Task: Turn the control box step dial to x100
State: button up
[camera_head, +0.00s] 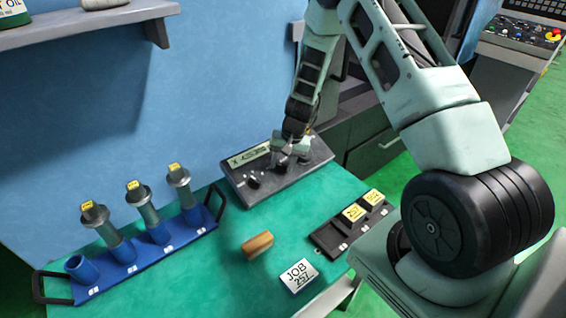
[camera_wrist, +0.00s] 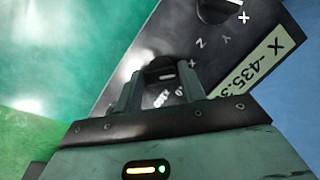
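The control box (camera_head: 285,181) is a dark grey slab on the green bench, against the blue wall, with a pale display strip (camera_head: 249,154). The display also shows in the wrist view (camera_wrist: 258,68), reading X -435 and more. My gripper (camera_head: 291,152) points down over the box's right part. In the wrist view its two fingers (camera_wrist: 160,72) stand either side of the dark step dial (camera_wrist: 163,75), which fills the gap between them and bears a white mark. Printed step labels near the dial are partly covered by my fingers; the mark's exact setting is unreadable.
A second knob (camera_head: 253,181) with X, Y, Z letters stands left on the box. A blue rack (camera_head: 130,268) with toolholders is at left. A wooden block (camera_head: 257,245), a JOB 257 card (camera_head: 299,275) and a black tray (camera_head: 333,240) lie in front.

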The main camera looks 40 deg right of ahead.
jog(key=c, duration=0.5)
jog(key=m+b, duration=0.2)
jog(key=b, duration=0.1)
jog(key=m+t+b, duration=0.1)
jog(key=m+b, duration=0.1)
jog(key=shift+d+f+y, duration=0.1)
jog(key=shift+f+y, duration=0.2)
jog(key=shift+y, duration=0.1)
jog(key=m+t+b, duration=0.1)
jog(key=m+b, duration=0.4)
jog(key=b, duration=0.1)
jog(key=shift+s+m+y+b, duration=0.15)
jog(key=shift+m+y+b, duration=0.15)
jog(key=shift+b, duration=0.1)
jog(key=m+t+b, duration=0.1)
jog(key=m+b, duration=0.1)
jog(key=b, duration=0.1)
jog(key=m+t+b, duration=0.1)
jog(key=m+b, duration=0.2)
jog(key=shift+s+b, duration=0.1)
jog(key=shift+b, duration=0.25)
jog(key=m+t+h+b, duration=0.1)
jog(key=m+b, duration=0.3)
jog(key=m, duration=0.1)
jog(key=shift+r, duration=0.15)
jog(key=shift+m+b, duration=0.3)
